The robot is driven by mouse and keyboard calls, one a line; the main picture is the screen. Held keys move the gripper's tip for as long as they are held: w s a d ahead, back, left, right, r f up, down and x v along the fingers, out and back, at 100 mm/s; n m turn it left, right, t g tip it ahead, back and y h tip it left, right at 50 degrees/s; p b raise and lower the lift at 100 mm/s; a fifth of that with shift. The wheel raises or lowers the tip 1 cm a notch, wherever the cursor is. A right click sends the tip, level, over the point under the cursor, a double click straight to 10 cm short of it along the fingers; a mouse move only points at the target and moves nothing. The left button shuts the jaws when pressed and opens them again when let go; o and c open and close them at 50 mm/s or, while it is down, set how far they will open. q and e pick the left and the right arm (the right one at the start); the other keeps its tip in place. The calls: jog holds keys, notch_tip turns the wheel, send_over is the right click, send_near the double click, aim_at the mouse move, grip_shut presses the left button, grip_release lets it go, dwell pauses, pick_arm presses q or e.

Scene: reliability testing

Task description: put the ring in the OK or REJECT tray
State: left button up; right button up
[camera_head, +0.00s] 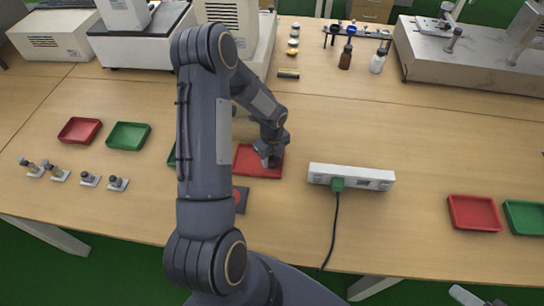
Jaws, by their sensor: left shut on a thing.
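My left gripper (271,161) points down over the red tray (244,168) in the middle of the table. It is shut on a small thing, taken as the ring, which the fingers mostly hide. I cannot tell whether that thing touches the tray floor. A green tray (172,156) stands just left of the red one, mostly hidden behind my left arm.
A white power strip (350,177) with a green plug and dark cable lies right of the red tray. A dark pad (242,199) is partly behind my arm. More red (474,213) and green trays (128,136) stand at both sides. Bottles and instruments line the back.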

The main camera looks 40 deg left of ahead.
pick_arm(q)
jog(key=shift+f, duration=0.1)
jog(key=shift+f, duration=0.15)
jog(key=o, duration=0.7)
jog(key=s+d+r+n+t, duration=0.1)
jog(key=s+d+r+n, duration=0.15)
jog(key=r, duration=0.85)
jog(key=s+d+r+n+t, duration=0.15)
jog(key=r+n, duration=0.25)
jog(key=r, duration=0.6)
jog(key=s+d+r+n+t+h, duration=0.1)
jog(key=s+d+r+n, duration=0.1)
jog(key=s+n, duration=0.3)
jog(key=s+d+r+n+t+h, duration=0.1)
jog(key=s+d+r+n, duration=0.1)
jog(key=s+d+n, duration=0.3)
jog(key=s+d+r+n+t+h, duration=0.1)
jog(key=s+d+r+n, duration=0.2)
jog(key=s+n, duration=0.3)
jog(key=shift+s+d+n+h+b, duration=0.25)
jog(key=shift+s+h+b, duration=0.15)
jog(key=shift+s, duration=0.15)
